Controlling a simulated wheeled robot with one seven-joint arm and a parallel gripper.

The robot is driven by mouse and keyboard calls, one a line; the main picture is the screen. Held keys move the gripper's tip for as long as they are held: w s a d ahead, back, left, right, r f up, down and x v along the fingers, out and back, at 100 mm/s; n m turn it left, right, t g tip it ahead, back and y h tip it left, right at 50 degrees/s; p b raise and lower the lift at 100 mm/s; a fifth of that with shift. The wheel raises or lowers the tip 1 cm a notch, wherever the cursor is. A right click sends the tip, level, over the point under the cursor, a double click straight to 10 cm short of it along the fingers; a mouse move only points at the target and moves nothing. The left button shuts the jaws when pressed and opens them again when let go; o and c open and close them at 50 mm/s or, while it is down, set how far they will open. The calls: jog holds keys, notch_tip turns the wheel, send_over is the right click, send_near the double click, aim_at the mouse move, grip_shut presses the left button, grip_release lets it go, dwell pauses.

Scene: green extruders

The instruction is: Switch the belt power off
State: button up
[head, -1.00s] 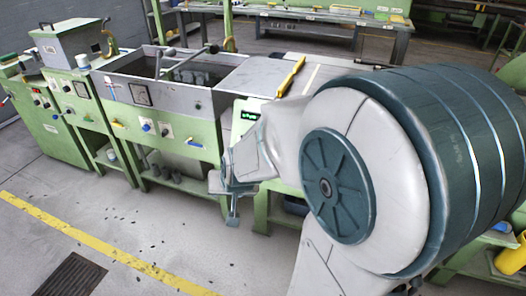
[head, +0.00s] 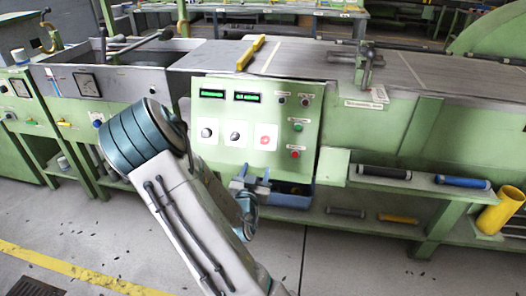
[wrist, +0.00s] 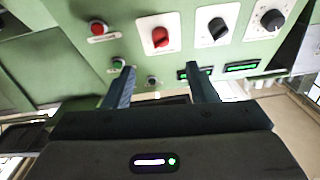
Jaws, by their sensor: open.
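A green control panel (head: 258,174) faces me in the middle of the head view. It carries two lit green displays, two black knobs (head: 235,137) and a red rotary knob (head: 265,141) on white plates. A green button (head: 298,128), a red button (head: 295,154) and small selectors sit at its right. Their labels are too small to read. My gripper (head: 252,182) is low in front of the panel, open and empty. In the wrist view, my open gripper (wrist: 160,70) faces the panel upside down; the red knob (wrist: 160,37) and red button (wrist: 97,28) show beyond the fingertips.
A tank machine (head: 85,85) stands at left. The grey belt deck (head: 310,60) lies above the panel. Floor in front is clear.

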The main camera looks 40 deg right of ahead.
aim_at(264, 143)
jog(key=x, duration=1.3)
jog(key=shift+w+d+r+b, duration=0.2)
jog(key=shift+d+b, duration=0.1)
jog(key=shift+d, duration=0.05)
jog(key=c, duration=0.9)
